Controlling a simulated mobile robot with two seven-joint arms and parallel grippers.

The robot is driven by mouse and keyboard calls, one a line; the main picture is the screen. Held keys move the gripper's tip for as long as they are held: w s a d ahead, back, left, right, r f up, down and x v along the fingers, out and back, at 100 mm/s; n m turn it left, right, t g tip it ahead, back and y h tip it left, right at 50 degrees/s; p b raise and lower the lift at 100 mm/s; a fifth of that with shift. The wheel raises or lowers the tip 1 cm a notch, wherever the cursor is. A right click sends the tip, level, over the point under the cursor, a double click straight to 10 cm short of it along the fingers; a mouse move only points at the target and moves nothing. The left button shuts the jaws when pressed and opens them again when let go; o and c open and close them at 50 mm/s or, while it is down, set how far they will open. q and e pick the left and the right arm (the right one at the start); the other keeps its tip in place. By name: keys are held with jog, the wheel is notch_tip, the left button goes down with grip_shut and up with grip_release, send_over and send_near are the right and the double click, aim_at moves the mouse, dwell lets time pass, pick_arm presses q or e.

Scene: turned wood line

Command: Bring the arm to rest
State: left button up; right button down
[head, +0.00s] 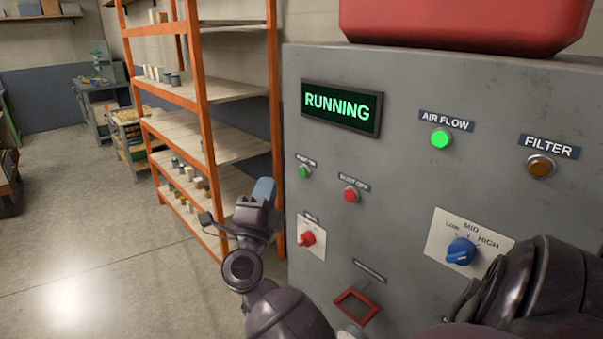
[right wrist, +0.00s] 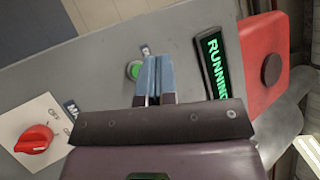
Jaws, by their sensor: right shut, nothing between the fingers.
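My right gripper (head: 263,189) is shut and empty, its blue fingers together. In the head view it stands left of the grey cabinet's front edge, in front of the shelf rack. In the right wrist view the shut fingers (right wrist: 158,75) point at the cabinet panel, with the green button (right wrist: 132,70) just left of them. I cannot tell the gap to the panel. Part of my right arm fills the lower right of the head view. My left gripper is out of view.
The grey cabinet (head: 400,190) carries a green "RUNNING" display (head: 341,106), a lit green air flow lamp (head: 440,139), an amber filter lamp (head: 541,166), a blue dial (head: 461,251) and red controls. A red box (head: 460,22) sits on top. An orange rack (head: 205,110) stands left; open floor (head: 90,240) lies beyond.

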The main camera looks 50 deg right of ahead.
dwell(0.7)
jog(key=w+a+f+n+t+y, duration=0.1)
jog(key=w+a+n+t+y, duration=0.2)
jog(key=a+n+t+y, duration=0.55)
jog(key=w+a+f+n+t+y, duration=0.25)
jog(key=n+t+y, duration=0.25)
jog(key=n+y, duration=0.65)
notch_tip(320, 180, down, 8)
jog(key=s+a+n+g+y, duration=0.1)
jog(key=a+n+g+y, duration=0.2)
jog(key=n, duration=0.3)
jog(key=s+f+n+g, duration=0.2)
jog(key=s+f+g, duration=0.1)
jog(key=f, duration=0.4)
jog(key=s+f+n+g, duration=0.1)
jog(key=s+f+g, duration=0.2)
jog(key=f, duration=0.4)
jog(key=s+d+f+n+g+h, duration=0.1)
jog(key=s+f+g, duration=0.3)
jog(key=s+f, duration=0.9)
jog(key=shift+s+d+h+b, duration=0.4)
jog(key=shift+s+d, duration=0.4)
jog(key=shift+s, duration=0.45)
